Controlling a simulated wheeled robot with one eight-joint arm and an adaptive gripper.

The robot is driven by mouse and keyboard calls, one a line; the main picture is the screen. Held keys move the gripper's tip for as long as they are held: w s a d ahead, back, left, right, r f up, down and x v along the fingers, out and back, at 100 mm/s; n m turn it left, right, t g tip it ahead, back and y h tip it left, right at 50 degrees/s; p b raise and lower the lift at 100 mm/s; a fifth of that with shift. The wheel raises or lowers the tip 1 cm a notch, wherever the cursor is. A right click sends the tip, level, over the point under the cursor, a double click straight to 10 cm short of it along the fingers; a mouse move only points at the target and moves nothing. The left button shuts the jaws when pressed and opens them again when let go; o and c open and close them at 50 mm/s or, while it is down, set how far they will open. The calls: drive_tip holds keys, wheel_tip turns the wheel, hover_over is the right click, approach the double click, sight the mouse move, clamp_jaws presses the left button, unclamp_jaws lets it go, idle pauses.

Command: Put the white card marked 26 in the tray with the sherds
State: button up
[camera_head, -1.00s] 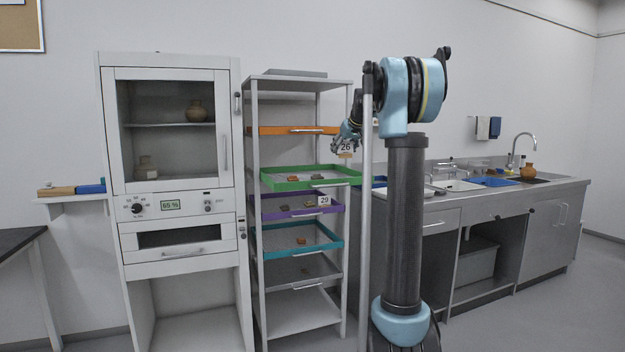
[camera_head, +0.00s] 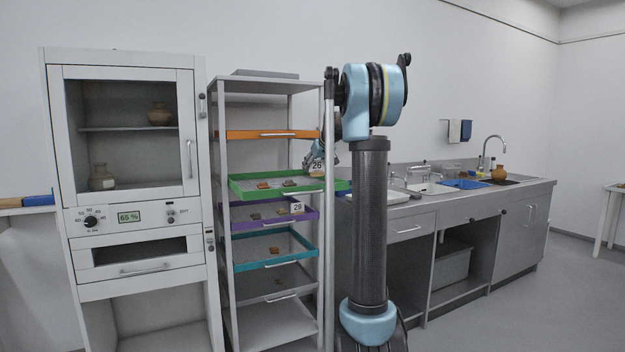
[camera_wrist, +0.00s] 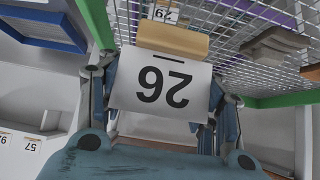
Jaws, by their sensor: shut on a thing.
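The white card marked 26 (camera_head: 317,167) is held by my gripper (camera_head: 314,158) just above the right part of the pulled-out green tray (camera_head: 240,193). In the wrist view the card (camera_wrist: 160,85) appears upside down on a tan block (camera_wrist: 172,40), between my gripper's fingers. My gripper is shut on it. The green tray has a mesh floor and holds a reddish sherd (camera_head: 263,186) and a greyish one (camera_head: 289,183). In the wrist view, brown sherds (camera_wrist: 275,45) lie on the mesh at right. The fingertips' contact with the block is hard to see.
The purple tray (camera_head: 240,226) below holds sherds and a card marked 29 (camera_head: 297,208). An orange tray (camera_head: 240,135) is above, and a teal tray (camera_head: 245,266) is lower. The sink counter (camera_head: 420,208) is at right.

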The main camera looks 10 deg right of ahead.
sight(316, 171)
drive_tip(key=shift+f, duration=1.8)
drive_tip(key=o, duration=1)
drive_tip(key=v, duration=1.2)
